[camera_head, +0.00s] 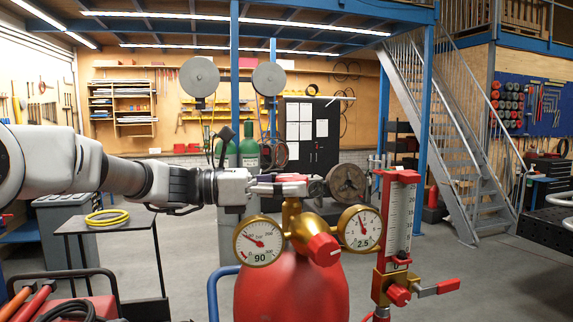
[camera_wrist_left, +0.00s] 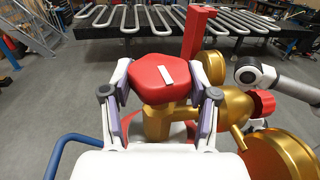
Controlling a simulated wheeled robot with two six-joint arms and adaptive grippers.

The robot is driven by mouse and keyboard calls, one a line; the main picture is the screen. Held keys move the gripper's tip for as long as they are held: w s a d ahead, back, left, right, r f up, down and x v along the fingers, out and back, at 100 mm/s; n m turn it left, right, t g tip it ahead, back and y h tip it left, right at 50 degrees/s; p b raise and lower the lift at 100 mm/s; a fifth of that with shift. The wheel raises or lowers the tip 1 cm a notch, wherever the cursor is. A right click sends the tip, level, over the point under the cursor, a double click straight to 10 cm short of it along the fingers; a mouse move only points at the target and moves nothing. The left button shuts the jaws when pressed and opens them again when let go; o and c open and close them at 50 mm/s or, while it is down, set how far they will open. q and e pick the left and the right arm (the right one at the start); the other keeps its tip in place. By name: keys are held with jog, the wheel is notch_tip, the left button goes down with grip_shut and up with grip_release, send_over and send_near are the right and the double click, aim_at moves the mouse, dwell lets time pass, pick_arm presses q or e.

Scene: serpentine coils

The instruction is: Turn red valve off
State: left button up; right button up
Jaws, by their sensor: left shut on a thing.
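The red valve (camera_wrist_left: 160,84) is a knob with a white mark on top of the gold fitting (camera_wrist_left: 172,118) of a red gas cylinder. My left gripper (camera_wrist_left: 165,92) has one finger on each side of the knob and is shut on it. In the head view the left gripper (camera_head: 277,187) reaches in from the left above the red cylinder (camera_head: 291,292), and the knob is mostly hidden by the fingers.
Two gold gauges (camera_head: 259,241) (camera_head: 360,229) and a red regulator knob (camera_head: 323,249) sit just below the gripper. A red flow meter (camera_head: 397,225) with a red-handled lever (camera_head: 447,286) stands to the right. A small table (camera_head: 90,222) with a yellow coil is at left.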

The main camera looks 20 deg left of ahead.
pick_arm(q)
jog(key=m+g+h+p, duration=0.1)
jog(key=m+g+p, duration=0.1)
jog(key=g, duration=0.1)
jog(key=shift+w+r, duration=0.1)
jog(key=shift+w, duration=0.05)
jog(key=shift+d+m+g+p, duration=0.1)
jog(key=shift+m+g+p, duration=0.25)
jog(key=shift+m+g, duration=0.25)
jog(key=m+g, duration=0.1)
jog(key=g, duration=0.1)
jog(key=m+g, duration=0.1)
jog(key=g, duration=0.1)
jog(key=shift+f+h, duration=0.3)
jog(key=shift+f, duration=0.1)
jog(key=shift+m+g, duration=1.2)
jog(key=shift+g, duration=0.5)
pick_arm(e)
jog(key=shift+w+r, duration=0.1)
jog(key=shift+r, duration=1.95)
pick_arm(q)
jog(key=shift+r+g, duration=0.1)
jog(key=shift+g, duration=0.2)
